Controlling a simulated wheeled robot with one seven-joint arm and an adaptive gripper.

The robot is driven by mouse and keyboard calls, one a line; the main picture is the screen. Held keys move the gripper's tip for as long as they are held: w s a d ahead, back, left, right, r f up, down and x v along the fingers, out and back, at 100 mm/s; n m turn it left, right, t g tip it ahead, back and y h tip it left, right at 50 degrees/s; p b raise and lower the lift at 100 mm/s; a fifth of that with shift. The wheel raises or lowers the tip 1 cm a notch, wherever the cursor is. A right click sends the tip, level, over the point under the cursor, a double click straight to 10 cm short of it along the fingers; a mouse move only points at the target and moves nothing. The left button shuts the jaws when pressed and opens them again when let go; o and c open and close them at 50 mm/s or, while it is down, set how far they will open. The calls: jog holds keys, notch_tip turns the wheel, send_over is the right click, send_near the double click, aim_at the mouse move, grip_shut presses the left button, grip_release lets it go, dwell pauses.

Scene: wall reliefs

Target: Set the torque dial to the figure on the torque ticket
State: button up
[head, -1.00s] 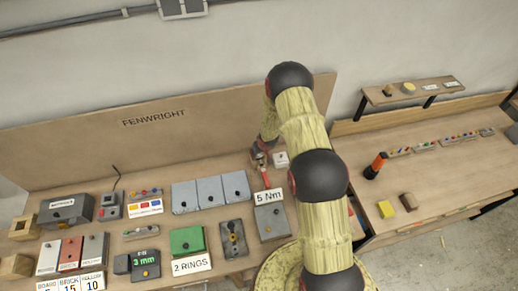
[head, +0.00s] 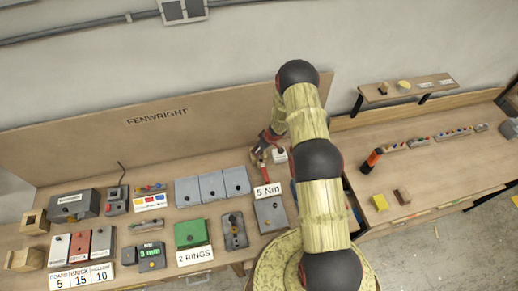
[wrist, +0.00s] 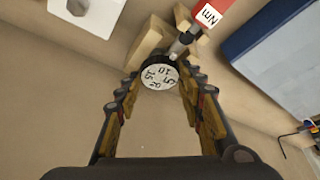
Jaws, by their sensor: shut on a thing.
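The torque ticket (head: 267,190) reads "5 Nm" and lies on the bench. Behind it is a torque wrench with a red handle (head: 264,173), marked "Nm" in the wrist view (wrist: 210,15). The round torque dial (wrist: 159,77) is at the wrench's end, with a white face and black figures, among them 5 and 10. Which figure is set cannot be told. My gripper (wrist: 160,84) is shut on the dial, one finger on each side. In the head view my gripper (head: 266,143) is small and partly hidden by my arm.
A wooden block (wrist: 148,42) sits by the dial. Grey-blue panels (head: 211,186) are to the left. A grey box (head: 271,215) is in front of the ticket.

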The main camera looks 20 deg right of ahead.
jog(key=shift+n, duration=0.4)
jog(key=o, duration=1.2)
jog(key=shift+c, duration=0.2)
jog(key=v, duration=1.2)
jog(key=shift+d, duration=0.25)
jog(key=shift+w, duration=0.1)
